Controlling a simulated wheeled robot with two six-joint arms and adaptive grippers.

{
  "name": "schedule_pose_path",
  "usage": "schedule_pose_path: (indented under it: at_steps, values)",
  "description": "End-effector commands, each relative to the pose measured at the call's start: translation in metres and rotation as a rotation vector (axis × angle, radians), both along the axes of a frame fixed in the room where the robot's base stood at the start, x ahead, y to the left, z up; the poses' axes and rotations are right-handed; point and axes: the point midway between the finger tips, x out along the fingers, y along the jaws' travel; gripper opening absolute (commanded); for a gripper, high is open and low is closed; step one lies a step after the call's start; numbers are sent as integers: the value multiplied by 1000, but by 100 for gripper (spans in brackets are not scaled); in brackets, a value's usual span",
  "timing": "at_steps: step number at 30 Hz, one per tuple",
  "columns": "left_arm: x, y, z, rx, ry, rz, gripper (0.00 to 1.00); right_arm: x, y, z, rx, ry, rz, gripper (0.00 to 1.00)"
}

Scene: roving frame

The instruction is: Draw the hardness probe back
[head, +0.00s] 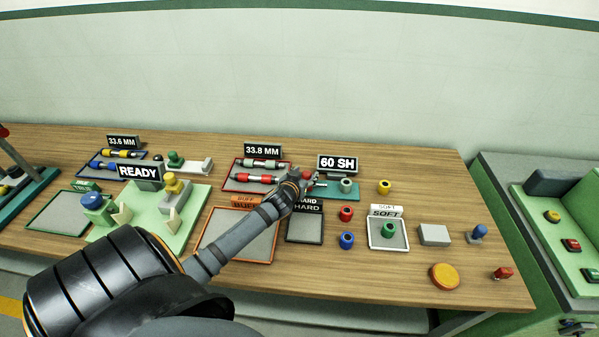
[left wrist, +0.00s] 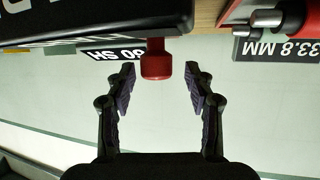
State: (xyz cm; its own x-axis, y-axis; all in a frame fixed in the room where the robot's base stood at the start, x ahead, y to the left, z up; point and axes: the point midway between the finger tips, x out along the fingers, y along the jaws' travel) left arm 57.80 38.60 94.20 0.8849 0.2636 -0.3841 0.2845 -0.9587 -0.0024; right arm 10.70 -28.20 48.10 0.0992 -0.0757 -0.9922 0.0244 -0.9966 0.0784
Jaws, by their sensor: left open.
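The hardness tester stands at the back of the bench, its display reading 60 SH (head: 338,163). A green ring-shaped piece (head: 346,185) sits on its teal base. The probe's red knob (left wrist: 156,62) shows in the left wrist view between the two fingers of my left gripper (left wrist: 158,88), near their tips. The fingers are open, with a gap on each side of the knob. In the head view my left gripper (head: 304,178) is at the left end of the tester and hides much of the probe. My right gripper is not in view.
A red-edged tray (head: 229,184) with rollers and a 33.8 MM display (head: 263,150) lies left of the tester. A HARD tray (head: 304,240) and a SOFT tray (head: 375,244) lie in front. Red (head: 346,213), blue (head: 346,240) and yellow (head: 384,187) ring pieces stand nearby.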

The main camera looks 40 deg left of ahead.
Motion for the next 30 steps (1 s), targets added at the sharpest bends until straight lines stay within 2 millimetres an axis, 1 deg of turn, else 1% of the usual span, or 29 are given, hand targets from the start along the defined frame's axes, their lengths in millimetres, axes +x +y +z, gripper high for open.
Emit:
schedule_pose_path:
  at_steps: [1,6,9,12,15,18,30]
  values:
    - [-11,-3,4,2,3,-3,54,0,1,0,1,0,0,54]
    - [-49,-14,20,5,4,-5,54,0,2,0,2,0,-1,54]
    - [-68,-19,28,5,4,-5,54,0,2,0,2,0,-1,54]
    - [-82,-23,34,6,4,-3,54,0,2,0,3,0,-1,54]
    - [-89,-25,38,4,2,-1,54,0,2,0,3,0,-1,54]
    - [-92,-26,40,1,0,1,54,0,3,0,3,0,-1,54]
    - [-92,-26,39,0,0,1,54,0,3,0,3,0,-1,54]
